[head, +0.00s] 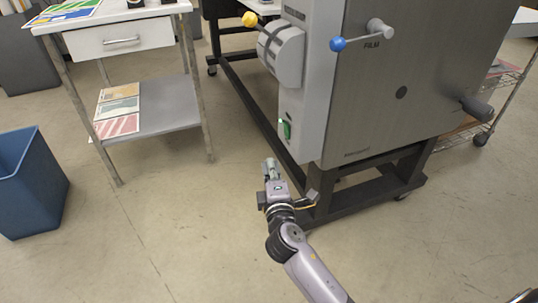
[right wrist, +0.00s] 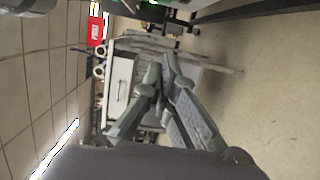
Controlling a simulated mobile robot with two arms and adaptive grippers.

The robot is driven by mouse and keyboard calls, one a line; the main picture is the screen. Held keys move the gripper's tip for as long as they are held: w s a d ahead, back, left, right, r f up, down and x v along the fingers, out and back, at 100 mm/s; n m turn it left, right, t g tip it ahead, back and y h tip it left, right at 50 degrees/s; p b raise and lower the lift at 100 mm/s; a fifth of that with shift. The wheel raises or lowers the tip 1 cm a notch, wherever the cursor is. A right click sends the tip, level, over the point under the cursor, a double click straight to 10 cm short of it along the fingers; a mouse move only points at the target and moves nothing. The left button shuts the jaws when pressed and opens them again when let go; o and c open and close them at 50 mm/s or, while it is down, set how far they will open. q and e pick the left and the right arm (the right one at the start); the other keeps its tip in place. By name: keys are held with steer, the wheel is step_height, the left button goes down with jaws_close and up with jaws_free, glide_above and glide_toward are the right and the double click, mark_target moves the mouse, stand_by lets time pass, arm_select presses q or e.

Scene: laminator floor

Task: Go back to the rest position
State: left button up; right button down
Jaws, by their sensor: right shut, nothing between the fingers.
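My right gripper (head: 270,168) is in the middle of the head view, in front of the laminator's lower left side. It also shows in the right wrist view (right wrist: 165,70), where its fingertips are together with nothing between them. The grey laminator (head: 395,100) stands on a dark frame, with a green switch (head: 285,130) on its side panel close above the gripper. In the head view I cannot tell whether the gripper touches the machine. My left gripper is not in view.
A side table (head: 115,40) with a drawer and a lower shelf stands at the left. A blue bin (head: 30,185) is at the far left. The floor in front is clear.

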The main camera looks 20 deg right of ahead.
steer(key=shift+s+a, duration=0.15)
steer(key=shift+s, duration=0.45)
